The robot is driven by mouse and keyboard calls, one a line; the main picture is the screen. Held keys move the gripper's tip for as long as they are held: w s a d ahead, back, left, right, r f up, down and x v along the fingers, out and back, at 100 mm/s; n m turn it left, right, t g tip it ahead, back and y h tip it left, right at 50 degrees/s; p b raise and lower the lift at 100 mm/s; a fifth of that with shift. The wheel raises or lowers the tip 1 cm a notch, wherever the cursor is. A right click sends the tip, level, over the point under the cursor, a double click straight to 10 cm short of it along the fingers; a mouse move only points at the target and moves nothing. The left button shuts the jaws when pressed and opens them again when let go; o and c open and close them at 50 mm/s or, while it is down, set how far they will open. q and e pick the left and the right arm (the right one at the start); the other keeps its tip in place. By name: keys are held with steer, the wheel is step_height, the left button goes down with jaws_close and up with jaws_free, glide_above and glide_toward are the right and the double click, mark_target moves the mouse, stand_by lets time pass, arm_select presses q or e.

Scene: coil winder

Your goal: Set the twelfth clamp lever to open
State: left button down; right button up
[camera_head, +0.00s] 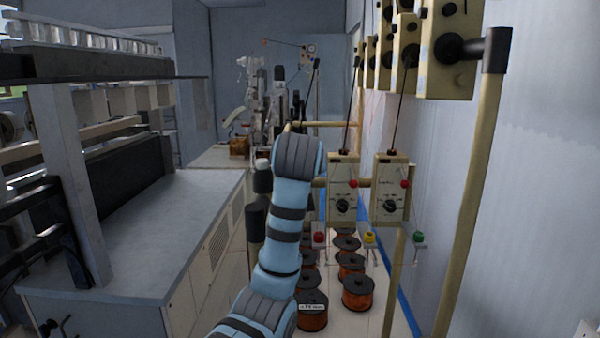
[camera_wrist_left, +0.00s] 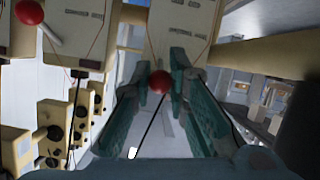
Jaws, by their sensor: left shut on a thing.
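In the left wrist view, my left gripper (camera_wrist_left: 160,75) has its two teal fingers on either side of a red lever knob (camera_wrist_left: 160,83) and is shut on it. The knob is in front of a cream clamp box (camera_wrist_left: 186,22) with printed labels. A second cream box (camera_wrist_left: 88,28) beside it has its own red-knobbed lever (camera_wrist_left: 30,13), apart from the fingers. In the head view, two cream boxes (camera_head: 343,207) (camera_head: 391,207) with red knobs and black dials show right of my left arm. My arm hides the gripper and held lever there. I cannot tell the held lever's setting.
Copper wire spools (camera_head: 358,293) stand below the boxes. A wooden post (camera_head: 470,190) and upper tensioner boxes (camera_head: 447,60) are at the right, near the wall. A grey-topped bench (camera_head: 150,220) is at the left. Thin wires run close to the fingers.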

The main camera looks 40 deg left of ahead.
arm_select(q)
steer(key=shift+r+g+h, duration=0.3)
steer(key=shift+g+h, duration=0.2)
steer(key=shift+w, duration=0.1)
steer(key=c, duration=1.5)
jaws_free()
steer(key=shift+a, duration=0.15)
steer(key=shift+r, duration=0.1)
step_height(320, 180, up, 10)
steer(key=shift+f, duration=0.1)
